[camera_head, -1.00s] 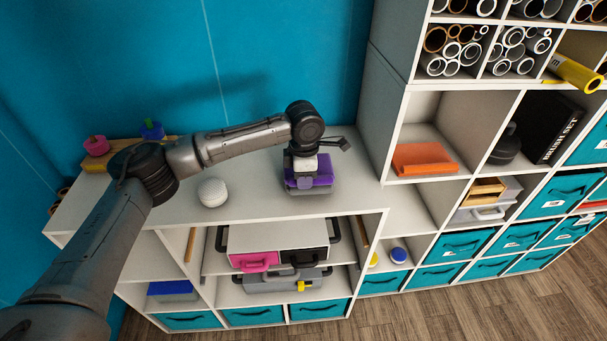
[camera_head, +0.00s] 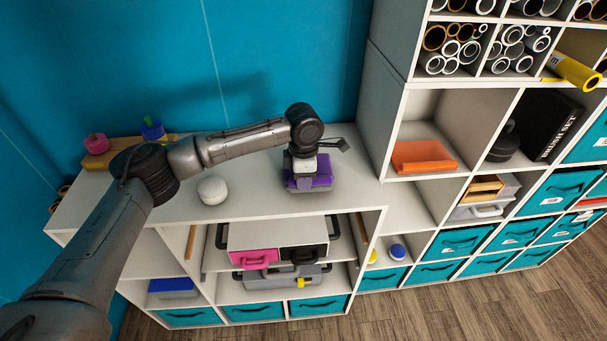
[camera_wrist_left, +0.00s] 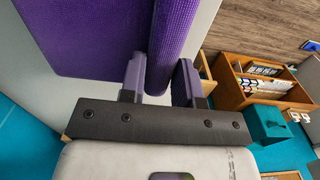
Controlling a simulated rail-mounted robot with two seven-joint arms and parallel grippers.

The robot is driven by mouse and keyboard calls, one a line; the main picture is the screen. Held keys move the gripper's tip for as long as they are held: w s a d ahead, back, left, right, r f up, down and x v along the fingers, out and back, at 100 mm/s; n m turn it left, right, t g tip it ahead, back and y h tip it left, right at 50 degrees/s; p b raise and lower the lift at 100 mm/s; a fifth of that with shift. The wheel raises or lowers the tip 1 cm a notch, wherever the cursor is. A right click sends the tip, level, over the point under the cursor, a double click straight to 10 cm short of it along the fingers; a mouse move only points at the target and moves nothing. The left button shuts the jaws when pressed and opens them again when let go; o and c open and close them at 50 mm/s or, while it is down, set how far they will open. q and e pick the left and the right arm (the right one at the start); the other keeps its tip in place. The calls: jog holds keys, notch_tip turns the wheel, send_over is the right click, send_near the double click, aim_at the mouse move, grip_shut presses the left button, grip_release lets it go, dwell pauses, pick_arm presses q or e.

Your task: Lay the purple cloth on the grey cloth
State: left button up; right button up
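The purple cloth (camera_head: 322,174) lies on top of the low white shelf unit, over the grey cloth (camera_head: 322,189), whose edge shows in front of it. My left gripper (camera_head: 302,182) points down at the left part of the purple cloth. In the left wrist view, a raised fold of the purple cloth (camera_wrist_left: 172,40) stands between the two fingers of my left gripper (camera_wrist_left: 160,80) and fills the gap; they look shut on it. The cloth hides most of what lies under it. My right gripper is not in view.
A white round speaker (camera_head: 212,190) stands left of the cloths. Pink and blue items on a wooden block (camera_head: 98,161) are at the far left. A taller shelf unit (camera_head: 392,120) rises close on the right. The blue wall (camera_head: 290,60) is behind.

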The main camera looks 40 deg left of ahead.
pick_arm(q)
jog(key=o, duration=0.5)
jog(key=shift+r, duration=0.15)
notch_tip(320, 180, up, 14)
jog(key=b, duration=0.2)
jog(key=shift+f, duration=0.25)
